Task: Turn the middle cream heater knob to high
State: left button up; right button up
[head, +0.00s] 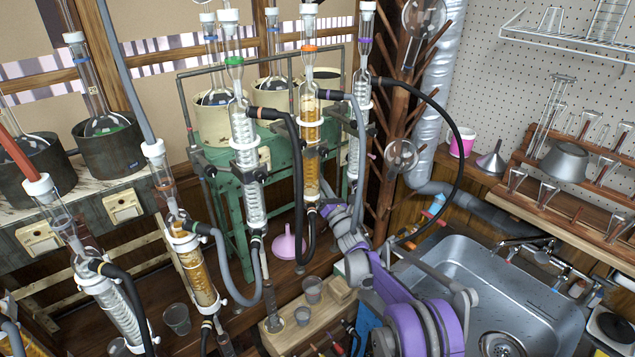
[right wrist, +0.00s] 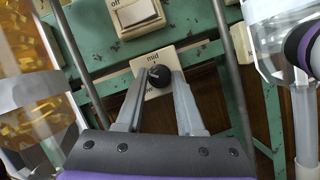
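The middle cream heater's knob (right wrist: 159,77) is small and black. It sits on a cream plate marked "mid" above and another word, partly hidden, below. In the right wrist view my right gripper (right wrist: 162,76) has one finger on each side of the knob, and the knob fills the gap between the tips. A pale mark shows on the knob's left side; its exact setting is hard to read. In the head view my purple right arm reaches in behind the glass columns, where the gripper and knob are hidden. The cream heaters (head: 211,115) stand on a green frame. My left gripper is out of view.
A glass column with amber packing (head: 311,130) and black hoses (head: 298,165) stand close to my right arm. A cream off switch (right wrist: 140,14) is above the knob. A pink funnel (head: 288,245) is on the bench, and a steel sink (head: 490,290) is at right.

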jog(key=o, duration=0.3)
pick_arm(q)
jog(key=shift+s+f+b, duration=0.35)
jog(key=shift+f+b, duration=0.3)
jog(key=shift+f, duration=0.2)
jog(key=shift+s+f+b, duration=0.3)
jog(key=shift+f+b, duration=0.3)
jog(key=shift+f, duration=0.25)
pick_arm(e)
jog(key=shift+v, duration=5.4)
jog(key=shift+d, duration=0.1)
